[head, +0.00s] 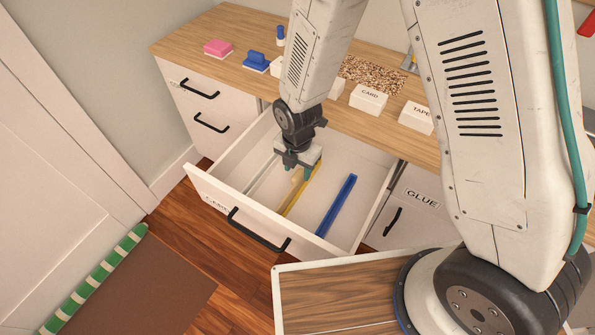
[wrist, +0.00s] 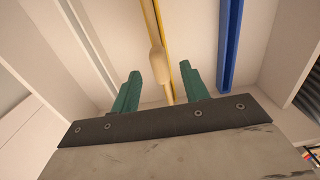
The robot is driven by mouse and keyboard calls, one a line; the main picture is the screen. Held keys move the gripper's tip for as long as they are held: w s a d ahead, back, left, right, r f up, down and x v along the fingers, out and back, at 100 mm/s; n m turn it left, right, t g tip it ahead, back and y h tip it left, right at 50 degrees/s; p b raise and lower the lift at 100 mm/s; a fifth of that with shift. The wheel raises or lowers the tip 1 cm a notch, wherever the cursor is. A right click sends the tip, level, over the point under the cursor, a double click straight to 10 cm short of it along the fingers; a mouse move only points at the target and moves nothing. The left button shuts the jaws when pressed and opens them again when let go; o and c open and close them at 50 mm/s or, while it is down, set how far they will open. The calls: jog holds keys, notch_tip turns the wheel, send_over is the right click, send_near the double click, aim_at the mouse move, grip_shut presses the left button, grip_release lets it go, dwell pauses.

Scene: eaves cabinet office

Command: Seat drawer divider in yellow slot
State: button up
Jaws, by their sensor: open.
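The open white drawer (head: 215,190) holds a yellow slot strip (head: 292,205) and, to its right, a blue slot strip (head: 337,205). My gripper (head: 296,168) is down inside the drawer over the yellow strip. In the wrist view its two teal fingers (wrist: 160,78) are open, one on each side of a slim beige piece with a thicker middle (wrist: 158,62). This piece, possibly the divider's grip, lines up along the left side of the yellow strip (wrist: 168,40). Clear space shows between it and both fingers. I cannot tell how its lower edge sits in the slot.
A pale strip (head: 262,176) runs along the drawer's left part. The wooden counter (head: 215,28) above carries a pink block (head: 217,47), a blue stamp-like item (head: 256,62) and white labelled boxes (head: 368,97). A GLUE drawer (head: 420,199) is at the right.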

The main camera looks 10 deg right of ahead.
notch_tip(320, 180, up, 6)
jog(key=shift+f, duration=0.25)
dwell(0.5)
jog(key=shift+s+m, duration=0.1)
jog(key=shift+m, duration=0.3)
jog(key=s+d+r+m, duration=0.6)
jog(key=d+r+m, duration=0.1)
jog(key=r+m, duration=0.2)
jog(key=s+d+r+m+t, duration=0.1)
jog(key=s+d+r+m, duration=0.6)
jog(key=r+m, duration=0.2)
jog(key=s+d+r+m, duration=0.6)
jog(key=r+m, duration=0.3)
jog(key=r, duration=0.2)
jog(key=shift+s+d+r+m, duration=0.15)
jog(key=shift+d+r+m, duration=0.15)
jog(key=shift+d+r, duration=0.1)
